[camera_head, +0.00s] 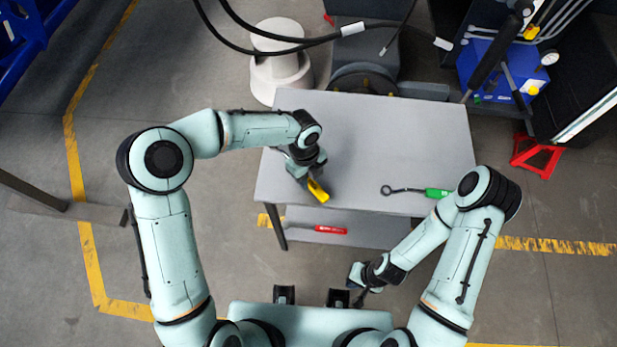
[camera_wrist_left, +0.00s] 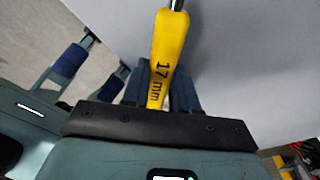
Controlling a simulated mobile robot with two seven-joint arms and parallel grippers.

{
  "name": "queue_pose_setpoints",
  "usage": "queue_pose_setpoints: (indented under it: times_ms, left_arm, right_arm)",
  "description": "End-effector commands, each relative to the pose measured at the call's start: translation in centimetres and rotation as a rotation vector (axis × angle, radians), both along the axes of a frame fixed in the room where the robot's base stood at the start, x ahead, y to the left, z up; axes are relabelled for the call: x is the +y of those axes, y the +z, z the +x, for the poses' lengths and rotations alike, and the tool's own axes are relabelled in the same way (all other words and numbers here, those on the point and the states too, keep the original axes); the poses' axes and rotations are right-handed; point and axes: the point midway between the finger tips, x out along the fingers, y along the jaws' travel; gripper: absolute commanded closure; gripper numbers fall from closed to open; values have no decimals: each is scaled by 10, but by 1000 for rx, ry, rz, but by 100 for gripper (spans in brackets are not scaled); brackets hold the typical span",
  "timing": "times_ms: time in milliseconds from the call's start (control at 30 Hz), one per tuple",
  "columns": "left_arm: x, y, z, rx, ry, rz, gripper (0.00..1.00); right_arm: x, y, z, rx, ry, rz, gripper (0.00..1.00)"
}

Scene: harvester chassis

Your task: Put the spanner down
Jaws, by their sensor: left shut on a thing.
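My left gripper (camera_head: 308,178) is shut on the yellow spanner (camera_head: 318,191), over the front left part of the grey table (camera_head: 350,130). In the left wrist view the yellow spanner's handle (camera_wrist_left: 171,50), marked 17 mm, sits between the fingers (camera_wrist_left: 157,95). Its metal shaft runs out of the top of that view, and the head is hidden. I cannot tell whether the spanner touches the tabletop. My right gripper (camera_head: 361,288) is low in front of the table, away from the spanners. Its fingers are too small to read.
A green-handled spanner (camera_head: 437,193) lies near the table's front right edge. A red-handled tool (camera_head: 330,230) lies on the lower shelf (camera_head: 375,230). The middle and back of the tabletop are clear. Black cables (camera_head: 300,40) hang behind the table, near a white round stand (camera_head: 278,70).

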Motion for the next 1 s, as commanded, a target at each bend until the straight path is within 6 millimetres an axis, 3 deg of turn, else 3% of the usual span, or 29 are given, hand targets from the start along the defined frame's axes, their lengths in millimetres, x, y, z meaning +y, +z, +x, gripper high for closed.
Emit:
queue_pose_setpoints:
  times_ms: [400, 433, 500, 833, 1000]
  left_arm:
    - [0, -9, 0, -1, -1, -1, 100]
    - [0, -9, 0, -1, -1, -1, 66]
    - [0, -8, 0, -1, -1, -1, 46]
    - [0, -5, 0, -1, 0, -1, 46]
    - [1, 17, 3, -6, 0, 0, 46]
  right_arm:
    - [0, -2, -2, 2, 0, 0, 100]
    - [0, -2, -1, 2, 0, -1, 100]
    - [0, -2, -1, 1, -1, 0, 100]
    - [0, -1, 0, 0, 0, 0, 100]
    - [0, 3, 2, -2, 0, 0, 100]
